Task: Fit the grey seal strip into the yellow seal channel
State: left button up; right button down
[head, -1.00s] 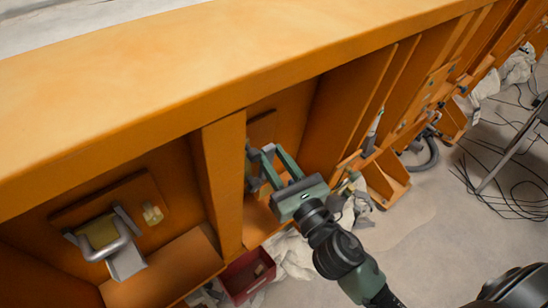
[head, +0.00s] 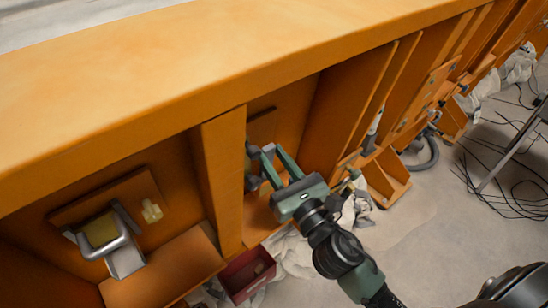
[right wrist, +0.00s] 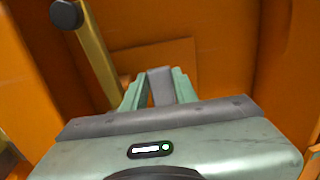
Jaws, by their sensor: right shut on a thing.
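My right gripper (head: 268,152) reaches into the recess right of an orange upright in the head view. In the right wrist view, its two green fingers (right wrist: 159,76) are shut on a short grey piece, which looks like the seal strip (right wrist: 160,88). A long yellow bar, which looks like the seal channel (right wrist: 98,58), runs slanting down just left of the fingers. A gap shows between it and the grey piece in the picture; the depth between them I cannot tell. In the head view the gripper hides much of this spot. My left gripper is not in view.
An orange upright (head: 224,180) stands close left of the gripper. A thick orange beam (head: 300,50) passes above. A metal-handled latch (head: 122,245) sits in the left recess. A red bin (head: 243,275) and pale rags (head: 290,255) lie below.

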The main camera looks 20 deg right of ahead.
notch_tip(320, 180, down, 6)
jog(key=b, duration=0.4)
jog(key=shift+w+a+b, duration=0.2)
jog(key=shift+w+b, duration=0.2)
jog(key=shift+w, duration=0.05)
dwell(1.9)
jog(key=c, duration=0.6)
grip_release()
jog(key=shift+o, duration=0.2)
jog(key=shift+r, duration=0.1)
